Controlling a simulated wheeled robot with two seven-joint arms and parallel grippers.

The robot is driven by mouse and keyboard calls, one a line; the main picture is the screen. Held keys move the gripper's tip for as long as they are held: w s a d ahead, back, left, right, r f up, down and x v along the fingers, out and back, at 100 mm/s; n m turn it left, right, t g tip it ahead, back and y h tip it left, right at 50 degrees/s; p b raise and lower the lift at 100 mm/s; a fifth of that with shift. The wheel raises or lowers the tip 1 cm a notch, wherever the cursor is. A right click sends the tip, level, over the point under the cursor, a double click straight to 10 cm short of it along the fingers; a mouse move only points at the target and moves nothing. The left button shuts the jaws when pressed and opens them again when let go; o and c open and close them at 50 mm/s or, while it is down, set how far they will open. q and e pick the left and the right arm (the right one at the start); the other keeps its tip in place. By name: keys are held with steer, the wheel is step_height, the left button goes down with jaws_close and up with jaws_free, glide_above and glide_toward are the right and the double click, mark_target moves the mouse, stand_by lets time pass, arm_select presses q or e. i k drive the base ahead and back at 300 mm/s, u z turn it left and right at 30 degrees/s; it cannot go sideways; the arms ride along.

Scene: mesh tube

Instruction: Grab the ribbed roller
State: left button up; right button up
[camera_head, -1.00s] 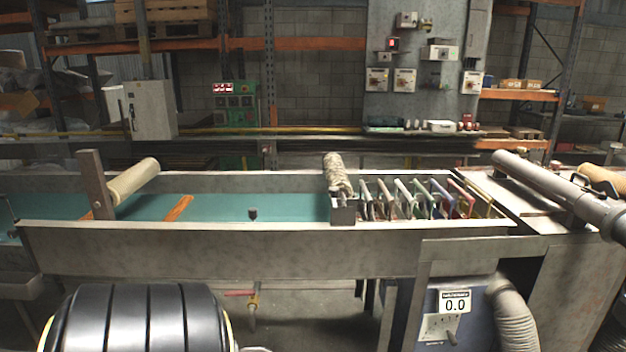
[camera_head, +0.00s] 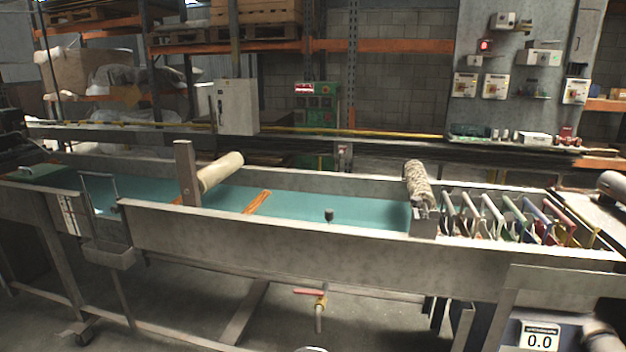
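A pale roller with a rough, ribbed-looking surface (camera_head: 418,181) lies tilted across the right end of the green belt, beside the row of coloured frames. A smoother cream roller (camera_head: 221,172) sits at the left part of the trough, by an upright grey post (camera_head: 187,174). Which of the two is the task's roller I cannot tell for certain, but the right one looks more ribbed. Neither of my grippers is in view.
A red-handled valve (camera_head: 320,298) sits below.

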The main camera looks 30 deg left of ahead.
mark_target(417, 183)
steer(key=u, duration=0.9)
steer(key=i, duration=0.4)
